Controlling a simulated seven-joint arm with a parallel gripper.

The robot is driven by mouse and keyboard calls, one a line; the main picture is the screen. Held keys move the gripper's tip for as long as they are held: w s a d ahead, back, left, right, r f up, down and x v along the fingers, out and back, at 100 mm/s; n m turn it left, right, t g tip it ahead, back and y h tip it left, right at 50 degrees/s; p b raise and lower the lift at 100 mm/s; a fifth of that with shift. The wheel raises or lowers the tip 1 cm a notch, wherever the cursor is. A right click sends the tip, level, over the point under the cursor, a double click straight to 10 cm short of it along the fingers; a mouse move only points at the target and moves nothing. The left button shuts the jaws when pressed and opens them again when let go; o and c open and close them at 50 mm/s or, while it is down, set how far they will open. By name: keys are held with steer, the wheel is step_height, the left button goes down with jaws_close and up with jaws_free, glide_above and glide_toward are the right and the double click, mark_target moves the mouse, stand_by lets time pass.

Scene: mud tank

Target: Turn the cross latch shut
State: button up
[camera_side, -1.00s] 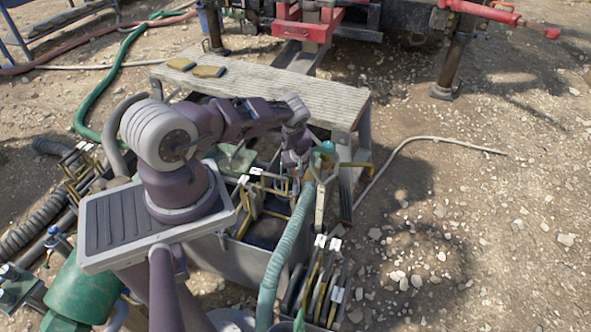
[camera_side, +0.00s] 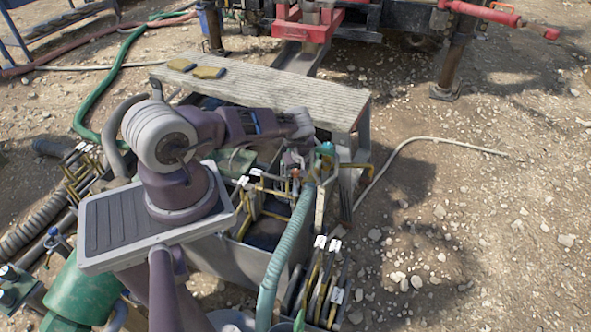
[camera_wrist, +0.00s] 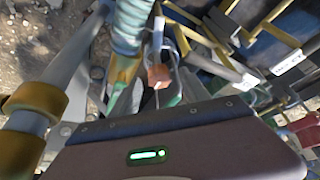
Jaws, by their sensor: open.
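My gripper (camera_side: 293,168) is low over the right end of the tank, close to the teal hose fitting. It is open. In the wrist view its dark body with a green light fills the bottom, and its fingers are mostly hidden or hard to pick out. A small orange block (camera_wrist: 158,76) on a thin grey bar stands just ahead of the gripper body. This may be the cross latch, but I cannot tell for sure, nor whether it is turned. A small orange spot (camera_side: 296,173) shows beside the gripper in the side view. Contact cannot be made out.
A ribbed teal hose (camera_side: 287,255) runs down close by the gripper; it also shows in the wrist view (camera_wrist: 131,22). Yellow-edged frames with white tags (camera_side: 320,285) crowd the tank. A slatted platform (camera_side: 270,92) stands behind. Open gravel lies to the right.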

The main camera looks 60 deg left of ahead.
step_height(320, 180, up, 10)
stand_by(0.6)
